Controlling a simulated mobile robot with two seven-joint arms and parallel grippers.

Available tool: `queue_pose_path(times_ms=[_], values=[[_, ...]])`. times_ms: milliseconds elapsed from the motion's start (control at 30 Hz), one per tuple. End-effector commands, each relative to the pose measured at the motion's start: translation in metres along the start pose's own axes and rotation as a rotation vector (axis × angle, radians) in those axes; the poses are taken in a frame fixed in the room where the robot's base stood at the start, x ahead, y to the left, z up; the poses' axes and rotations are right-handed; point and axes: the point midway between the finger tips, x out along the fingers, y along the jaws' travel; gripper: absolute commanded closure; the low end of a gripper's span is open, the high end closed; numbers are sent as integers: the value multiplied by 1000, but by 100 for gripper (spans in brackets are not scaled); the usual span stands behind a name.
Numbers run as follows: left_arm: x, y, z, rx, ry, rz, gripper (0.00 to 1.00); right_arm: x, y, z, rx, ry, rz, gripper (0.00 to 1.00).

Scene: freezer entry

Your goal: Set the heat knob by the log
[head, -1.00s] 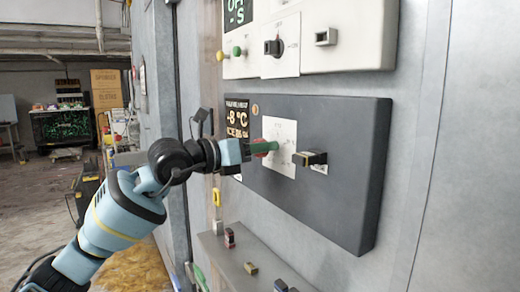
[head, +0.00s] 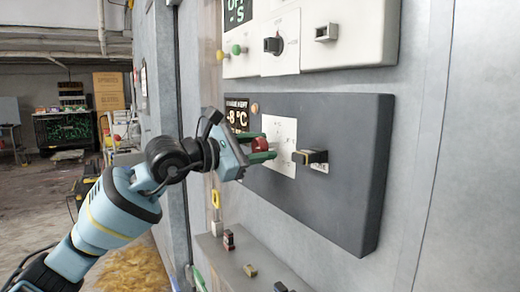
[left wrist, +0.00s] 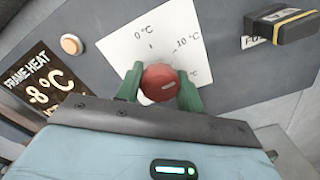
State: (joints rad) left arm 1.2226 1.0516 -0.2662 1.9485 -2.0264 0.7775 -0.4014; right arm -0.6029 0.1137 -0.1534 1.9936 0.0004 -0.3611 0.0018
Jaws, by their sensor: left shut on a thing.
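The heat knob (head: 260,145) is red and round, on a white dial sheet (head: 283,135) on the dark grey panel. In the left wrist view the knob (left wrist: 159,83) sits between the two green fingers of my left gripper (left wrist: 159,90), which are shut on its sides. The sheet (left wrist: 150,35) shows "0 °C" and "-10 °C" marks; a further mark at the right is partly cut off. My right gripper is in neither view.
A dark block-like switch (head: 310,156) juts out right of the dial. A white panel (head: 345,35) with a black knob (head: 273,45) is above. A grey shelf (head: 240,262) with small items is below. A round orange button (left wrist: 71,44) is beside the display.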

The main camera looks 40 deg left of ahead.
Motion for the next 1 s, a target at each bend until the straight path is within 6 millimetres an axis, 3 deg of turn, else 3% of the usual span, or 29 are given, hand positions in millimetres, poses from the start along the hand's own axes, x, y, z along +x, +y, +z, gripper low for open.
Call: queue_pose_path(times_ms=[700, 1000], values=[[0, 0, 0, 670, -1, -1, 85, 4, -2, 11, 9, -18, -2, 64], [0, -1, 0, 875, -2, -2, 85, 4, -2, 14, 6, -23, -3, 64]])
